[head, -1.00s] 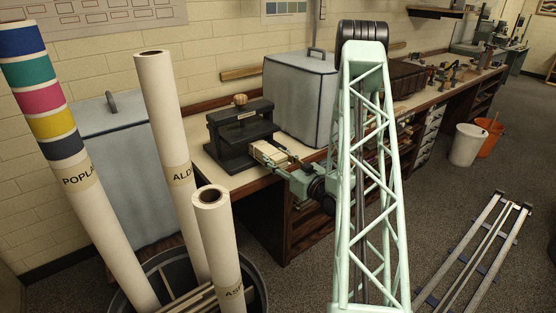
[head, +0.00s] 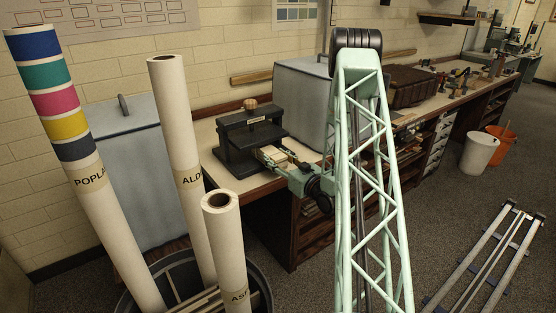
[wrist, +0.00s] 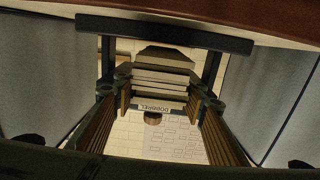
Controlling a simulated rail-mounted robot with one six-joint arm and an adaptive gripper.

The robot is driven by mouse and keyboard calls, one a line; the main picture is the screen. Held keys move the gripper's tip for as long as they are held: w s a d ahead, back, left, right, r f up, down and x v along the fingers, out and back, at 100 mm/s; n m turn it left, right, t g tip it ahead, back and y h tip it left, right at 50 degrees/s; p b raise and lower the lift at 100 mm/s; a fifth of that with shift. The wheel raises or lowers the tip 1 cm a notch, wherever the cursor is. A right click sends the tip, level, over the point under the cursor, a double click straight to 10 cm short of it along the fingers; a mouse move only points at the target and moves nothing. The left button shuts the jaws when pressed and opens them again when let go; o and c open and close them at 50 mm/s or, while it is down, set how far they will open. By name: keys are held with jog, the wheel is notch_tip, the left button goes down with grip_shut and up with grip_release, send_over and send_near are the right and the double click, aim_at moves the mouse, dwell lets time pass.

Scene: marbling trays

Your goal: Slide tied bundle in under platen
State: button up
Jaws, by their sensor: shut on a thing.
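The black press (head: 238,165) stands on the bench, with a wooden knob on top and its platen inside the frame. The pale tied bundle (head: 272,156) is at the press's front opening, level with the gap. My gripper (head: 275,158) is shut on the bundle from the front right. In the wrist view, which looks inverted, the layered bundle (wrist: 163,76) lies between my slatted fingers, in line with the press frame (wrist: 165,33). How far its far end reaches under the platen is hidden.
A grey-covered box (head: 303,100) stands on the bench close right of the press. Rolled tubes (head: 226,255) in a round bin stand in front on the left. Bench top (head: 215,150) shows bare left of the press.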

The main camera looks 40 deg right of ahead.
jog(key=shift+w+d, duration=0.25)
jog(key=shift+w, duration=1.6)
jog(key=shift+w+d, duration=0.25)
jog(key=shift+w, duration=1.65)
jog(key=shift+w+d, duration=0.25)
jog(key=shift+w, duration=1.6)
jog(key=shift+f, duration=0.4)
jog(key=shift+w, duration=0.1)
jog(key=o, duration=0.9)
jog(key=shift+f, duration=0.1)
jog(key=shift+s+a, duration=0.25)
jog(key=shift+s, duration=1.75)
jog(key=shift+s+a, duration=0.3)
jog(key=shift+s, duration=1.7)
jog(key=shift+s+a, duration=0.25)
jog(key=shift+s, duration=1.75)
